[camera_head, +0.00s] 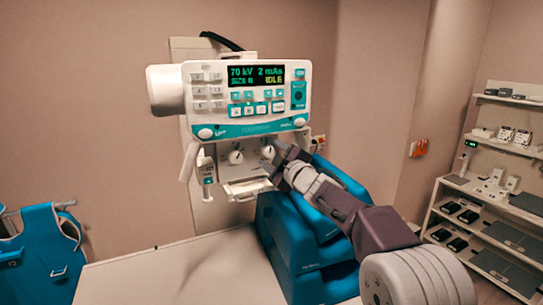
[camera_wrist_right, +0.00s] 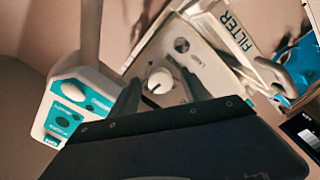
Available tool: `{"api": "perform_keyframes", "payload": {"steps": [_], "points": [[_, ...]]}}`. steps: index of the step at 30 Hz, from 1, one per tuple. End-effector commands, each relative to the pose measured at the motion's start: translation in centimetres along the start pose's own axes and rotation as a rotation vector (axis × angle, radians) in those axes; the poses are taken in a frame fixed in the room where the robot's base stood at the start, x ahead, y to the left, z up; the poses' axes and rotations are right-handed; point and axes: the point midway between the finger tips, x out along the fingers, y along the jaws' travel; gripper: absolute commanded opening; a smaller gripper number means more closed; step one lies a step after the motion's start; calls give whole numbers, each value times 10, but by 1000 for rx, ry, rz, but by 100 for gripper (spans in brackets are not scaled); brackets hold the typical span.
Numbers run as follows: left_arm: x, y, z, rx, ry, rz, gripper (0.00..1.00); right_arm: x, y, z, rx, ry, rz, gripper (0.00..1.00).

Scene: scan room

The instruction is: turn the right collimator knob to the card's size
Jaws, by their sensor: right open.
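The control panel (camera_head: 245,98) hangs on the wall unit, its screen (camera_head: 256,75) reading 70 kV, 2 mAs, a size line and IDLE. Below it, the left collimator knob (camera_head: 235,157) is white and uncovered. The right collimator knob (camera_head: 268,151) is partly hidden by my right gripper (camera_head: 273,158). In the right wrist view, a white round knob (camera_wrist_right: 158,82) with a dark mark lies between the two open fingers of this gripper (camera_wrist_right: 162,88). I cannot tell whether a finger touches it. No size card can be made out. My left gripper is out of view.
A slotted holder (camera_head: 246,188) sits under the knobs; FILTER lettering (camera_wrist_right: 233,33) shows in the wrist view. A pale table (camera_head: 180,272) lies in front. Shelves (camera_head: 490,190) stand at right, a blue apron (camera_head: 45,250) hangs at left.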

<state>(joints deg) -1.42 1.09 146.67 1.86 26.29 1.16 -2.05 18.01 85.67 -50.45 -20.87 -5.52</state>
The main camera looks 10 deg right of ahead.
Motion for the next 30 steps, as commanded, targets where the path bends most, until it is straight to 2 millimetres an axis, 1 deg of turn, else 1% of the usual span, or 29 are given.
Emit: {"api": "perform_keyframes", "payload": {"steps": [3,6,9,12,16,24,26,27,28,29,30], "points": [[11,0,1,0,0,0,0,-20,-2,2,0,0,3,55],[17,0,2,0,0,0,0,-42,-2,2,0,0,3,55],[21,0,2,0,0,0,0,-62,-1,1,-1,0,4,55],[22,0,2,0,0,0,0,-77,0,1,-2,-1,2,55],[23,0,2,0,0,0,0,-85,0,1,0,0,1,55],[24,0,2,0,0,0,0,-86,-2,1,0,1,-1,55],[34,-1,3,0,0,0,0,-84,-16,3,2,7,-13,55],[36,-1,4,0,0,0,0,-85,-31,11,21,-6,-36,55],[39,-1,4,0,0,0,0,-86,-46,20,55,-26,-54,55],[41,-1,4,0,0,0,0,-88,-62,34,101,-63,-72,55],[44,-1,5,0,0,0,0,-93,-85,58,174,-135,-94,55]]}}
